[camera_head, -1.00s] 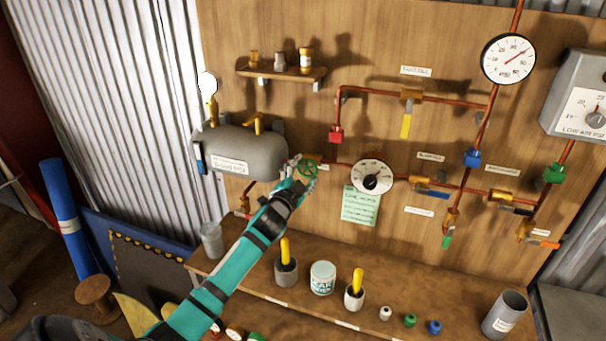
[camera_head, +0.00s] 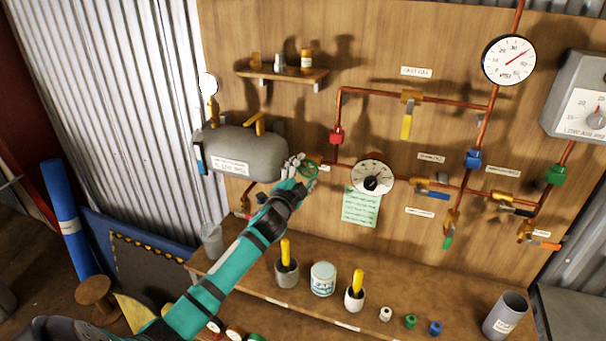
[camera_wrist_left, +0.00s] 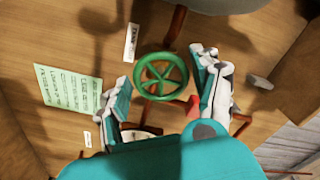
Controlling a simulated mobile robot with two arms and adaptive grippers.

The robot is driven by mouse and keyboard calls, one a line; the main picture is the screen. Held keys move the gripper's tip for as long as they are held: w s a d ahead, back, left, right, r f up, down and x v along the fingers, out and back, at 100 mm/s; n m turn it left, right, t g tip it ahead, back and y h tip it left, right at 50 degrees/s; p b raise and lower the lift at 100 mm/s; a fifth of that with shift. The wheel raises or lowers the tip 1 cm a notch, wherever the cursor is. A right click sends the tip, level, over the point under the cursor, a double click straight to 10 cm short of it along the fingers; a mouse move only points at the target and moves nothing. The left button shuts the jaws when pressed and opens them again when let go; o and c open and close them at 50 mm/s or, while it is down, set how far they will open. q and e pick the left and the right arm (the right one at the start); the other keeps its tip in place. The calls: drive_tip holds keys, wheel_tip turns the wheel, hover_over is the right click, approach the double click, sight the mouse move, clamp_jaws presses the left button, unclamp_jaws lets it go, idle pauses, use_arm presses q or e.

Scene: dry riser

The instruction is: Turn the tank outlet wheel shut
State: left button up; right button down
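The tank outlet wheel (camera_head: 309,168) is a small green spoked handwheel on the pipe right of the grey tank (camera_head: 245,150). In the left wrist view the green wheel (camera_wrist_left: 161,77) faces the camera, with its round rim and spokes in sight. My left gripper (camera_head: 304,171) is at the wheel, its arm reaching up from the lower left. In the left wrist view the fingers of my left gripper (camera_wrist_left: 165,92) stand apart, one on each side of the wheel. A gap shows at the left finger; I cannot tell whether the right finger touches the rim. My right gripper is out of view.
A dial gauge (camera_head: 372,179) and a green note (camera_head: 361,206) are right of the wheel. Copper pipes with several coloured valves run across the wooden board (camera_head: 375,55). The shelf below holds yellow-handled tools in cups, a white jar (camera_head: 323,278) and small caps.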

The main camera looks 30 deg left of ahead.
use_arm(q)
drive_tip(key=shift+o, duration=1.4)
drive_tip(key=v, duration=1.2)
drive_tip(key=shift+f, duration=0.1)
